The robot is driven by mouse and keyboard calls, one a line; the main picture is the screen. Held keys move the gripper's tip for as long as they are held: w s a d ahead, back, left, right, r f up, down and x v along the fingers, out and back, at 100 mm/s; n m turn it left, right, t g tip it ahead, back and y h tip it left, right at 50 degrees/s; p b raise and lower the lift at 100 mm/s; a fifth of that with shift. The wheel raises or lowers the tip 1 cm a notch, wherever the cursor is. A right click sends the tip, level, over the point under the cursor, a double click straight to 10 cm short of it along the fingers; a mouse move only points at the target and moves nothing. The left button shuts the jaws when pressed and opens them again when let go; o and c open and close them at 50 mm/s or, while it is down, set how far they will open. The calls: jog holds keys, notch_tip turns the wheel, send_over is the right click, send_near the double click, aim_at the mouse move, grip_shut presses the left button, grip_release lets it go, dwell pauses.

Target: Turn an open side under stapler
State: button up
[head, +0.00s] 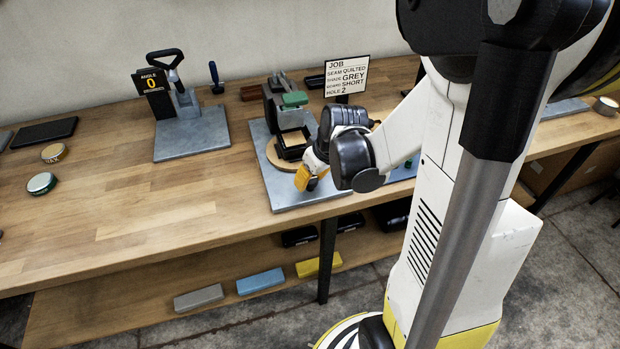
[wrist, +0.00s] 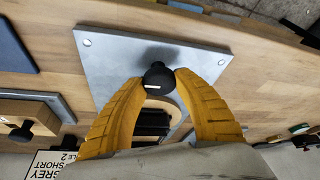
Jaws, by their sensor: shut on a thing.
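The stapler (head: 292,142) is a dark upright frame with a green pad on top. It stands over a round wooden turntable (head: 273,155) on a grey metal plate (head: 273,187). My gripper (head: 307,180) is at the front right of the turntable. In the wrist view, the yellow fingers of my gripper (wrist: 160,80) are closed on a black round knob (wrist: 157,72) with a small white mark. The knob sits at the edge of the turntable, above the plate (wrist: 112,62). A dark part shows between the fingers. My arm hides the stapler's right side, and what lies under it is unclear.
Left of the stapler stand a lever press (head: 178,115) and an angle sign (head: 154,84) reading 0. Two round tins (head: 42,183) lie at left. Coloured blocks (head: 260,281) lie on the lower shelf.

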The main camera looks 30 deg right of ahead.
jog(key=o, duration=1.2)
jog(key=v, duration=1.2)
jog(key=s+a+r+t, duration=0.1)
jog(key=s+a, duration=0.1)
jog(key=a, duration=0.2)
jog(key=s+a+r, duration=0.1)
jog(key=s+a, duration=0.1)
jog(key=a, duration=0.3)
jog(key=s+a+r+m+t, duration=0.1)
jog(key=s+a, duration=0.1)
jog(key=a, duration=0.3)
jog(key=shift+s+r+t+h, duration=0.1)
jog(key=shift+r+t+h, duration=0.05)
jog(key=shift+t+h, duration=0.15)
